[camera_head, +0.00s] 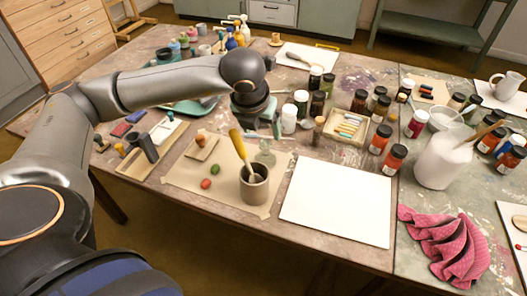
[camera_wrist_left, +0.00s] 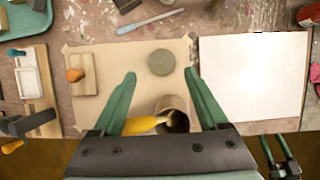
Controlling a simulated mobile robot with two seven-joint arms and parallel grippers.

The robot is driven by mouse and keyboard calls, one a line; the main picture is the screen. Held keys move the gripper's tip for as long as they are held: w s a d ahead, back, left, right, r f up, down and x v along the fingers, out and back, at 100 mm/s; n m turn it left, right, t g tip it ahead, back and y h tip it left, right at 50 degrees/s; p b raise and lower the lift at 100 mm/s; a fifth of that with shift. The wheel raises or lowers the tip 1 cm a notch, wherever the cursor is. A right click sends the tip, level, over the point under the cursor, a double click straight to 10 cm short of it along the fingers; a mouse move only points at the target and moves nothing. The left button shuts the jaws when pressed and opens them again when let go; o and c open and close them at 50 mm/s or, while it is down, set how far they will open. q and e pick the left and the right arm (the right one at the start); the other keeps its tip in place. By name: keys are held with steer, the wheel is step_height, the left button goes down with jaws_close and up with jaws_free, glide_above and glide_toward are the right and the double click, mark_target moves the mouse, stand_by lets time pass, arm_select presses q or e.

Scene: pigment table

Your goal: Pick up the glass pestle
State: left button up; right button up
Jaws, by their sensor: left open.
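The glass pestle (camera_head: 265,153) is a small clear, grey-green piece standing on the tan paper, behind the grey cup (camera_head: 254,185). In the left wrist view it is a round disc (camera_wrist_left: 161,62) seen from above. My left gripper (camera_head: 262,131) is open above the paper. In the left wrist view its green fingers (camera_wrist_left: 160,76) point toward the pestle, one on each side, with nothing held between them. The cup (camera_wrist_left: 173,104) with a yellow-handled tool (camera_wrist_left: 143,125) sits below the pestle there. My right gripper (camera_wrist_left: 276,147) shows at the lower right, its fingers apart and empty.
A white board (camera_head: 337,200) lies right of the cup. A small wooden block (camera_head: 202,147) and red and green lumps lie left. White jars (camera_head: 289,119) and pigment bottles crowd behind. A pink cloth (camera_head: 447,245) lies at the right front.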

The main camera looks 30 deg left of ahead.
mark_target(267, 148)
arm_select(q)
steer(key=x, duration=1.1)
steer(key=shift+s, duration=0.1)
jaws_close()
stand_by(0.3)
